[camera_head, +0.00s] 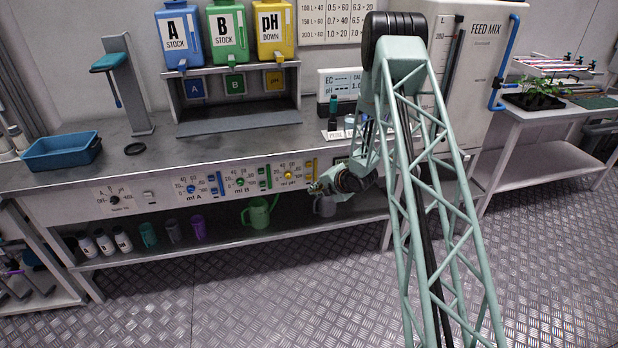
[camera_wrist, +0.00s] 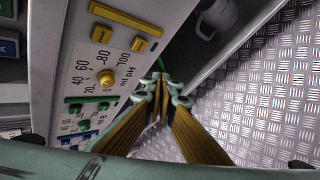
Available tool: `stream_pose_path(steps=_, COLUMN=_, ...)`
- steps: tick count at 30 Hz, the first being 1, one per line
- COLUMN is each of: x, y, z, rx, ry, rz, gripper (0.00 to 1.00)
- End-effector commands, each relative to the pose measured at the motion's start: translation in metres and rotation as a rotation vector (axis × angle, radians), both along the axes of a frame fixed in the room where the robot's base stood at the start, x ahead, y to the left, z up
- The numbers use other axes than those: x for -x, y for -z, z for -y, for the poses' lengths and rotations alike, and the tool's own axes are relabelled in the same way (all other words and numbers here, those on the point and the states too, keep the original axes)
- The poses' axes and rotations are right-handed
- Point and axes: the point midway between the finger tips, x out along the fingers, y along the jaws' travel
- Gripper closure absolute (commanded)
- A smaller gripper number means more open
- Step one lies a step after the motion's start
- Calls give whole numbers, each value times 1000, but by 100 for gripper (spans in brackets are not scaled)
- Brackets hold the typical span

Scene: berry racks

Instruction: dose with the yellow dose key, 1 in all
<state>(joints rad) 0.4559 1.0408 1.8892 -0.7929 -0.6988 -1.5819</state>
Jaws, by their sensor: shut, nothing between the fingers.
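A yellow dial (camera_wrist: 106,78) marked ml pH is on the sloping white panel in the wrist view; it also shows in the head view (camera_head: 288,175). A long yellow bar (camera_wrist: 125,20) and a small yellow block (camera_wrist: 101,34) are beside it. In the head view the upright yellow bar (camera_head: 309,168) is right of the dial. I cannot tell from the pictures which yellow part is the dose key. My gripper (camera_head: 315,188) is shut and empty, close in front of the panel below the yellow dial. Its fingers (camera_wrist: 160,80) are to the right of the dial in the wrist view.
Blue (camera_head: 192,189) and green (camera_head: 240,182) dials with coloured bars are left on the panel. Below, a shelf holds a green jug (camera_head: 258,212), a grey mug (camera_wrist: 217,17) and cups. Bottles A, B and pH stand above. The floor (camera_head: 240,290) is clear.

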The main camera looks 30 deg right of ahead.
Motion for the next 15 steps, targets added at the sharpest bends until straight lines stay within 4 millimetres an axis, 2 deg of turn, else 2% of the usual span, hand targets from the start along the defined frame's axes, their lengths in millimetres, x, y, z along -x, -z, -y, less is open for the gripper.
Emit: stream_pose_path(steps=15, x=-42, y=0, z=9, rx=1, ry=1, rz=0, gripper=100)
